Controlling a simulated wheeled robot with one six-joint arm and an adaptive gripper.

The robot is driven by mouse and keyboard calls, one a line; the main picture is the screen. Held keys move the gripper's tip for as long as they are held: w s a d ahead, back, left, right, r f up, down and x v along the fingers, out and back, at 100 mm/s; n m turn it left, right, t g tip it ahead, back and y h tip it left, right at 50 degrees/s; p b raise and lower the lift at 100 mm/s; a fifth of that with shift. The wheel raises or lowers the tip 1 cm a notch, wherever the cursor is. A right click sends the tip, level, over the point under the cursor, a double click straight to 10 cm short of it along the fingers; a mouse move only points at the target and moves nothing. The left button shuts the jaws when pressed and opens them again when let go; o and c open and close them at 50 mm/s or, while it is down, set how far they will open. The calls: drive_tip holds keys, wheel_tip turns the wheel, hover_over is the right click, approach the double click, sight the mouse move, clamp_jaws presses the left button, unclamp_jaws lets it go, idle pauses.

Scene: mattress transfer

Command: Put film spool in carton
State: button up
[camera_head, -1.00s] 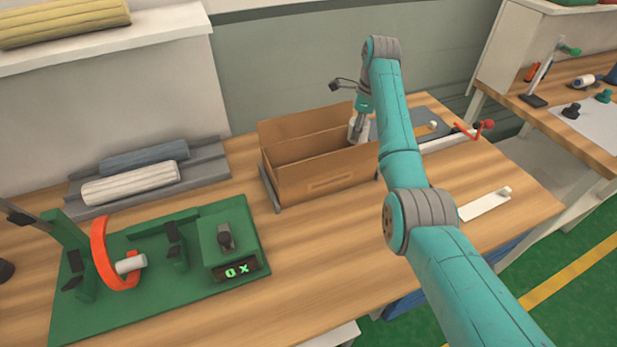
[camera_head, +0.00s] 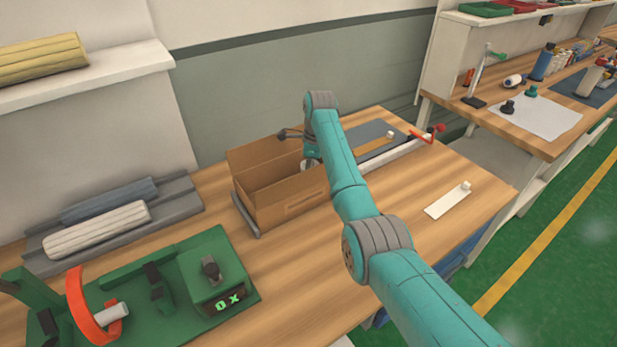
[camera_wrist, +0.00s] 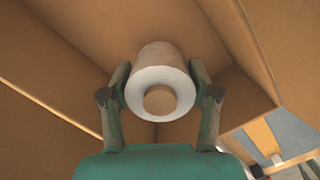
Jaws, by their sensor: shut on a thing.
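The carton (camera_head: 292,207) is an open brown cardboard box on the workbench. My gripper (camera_wrist: 158,76) is shut on the white film spool (camera_wrist: 160,57), with one finger on each side of it. The spool's round end with its centre hole faces the wrist camera. Cardboard walls surround the spool in the wrist view. In the head view, my gripper reaches down at the carton's right end, and only a little of the spool shows above the front wall. I cannot tell whether the spool touches the carton's floor.
A green fixture (camera_head: 190,262) with an orange ring (camera_head: 80,305) stands at the front left. Rolled pieces lie on a grey rack (camera_head: 45,262) at the left. A white strip (camera_head: 447,202) lies at the right. The bench in front of the carton is clear.

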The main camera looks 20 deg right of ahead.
drive_tip(key=shift+f, duration=1.35)
drive_tip(key=o, duration=1.3)
drive_tip(key=shift+f, duration=0.1)
drive_tip(key=r, duration=0.4)
drive_tip(key=d+r, duration=0.1)
drive_tip(key=r, duration=0.7)
drive_tip(key=shift+s+d+r, duration=0.1)
drive_tip(key=shift+s+d, duration=0.15)
drive_tip(key=shift+s, duration=0.05)
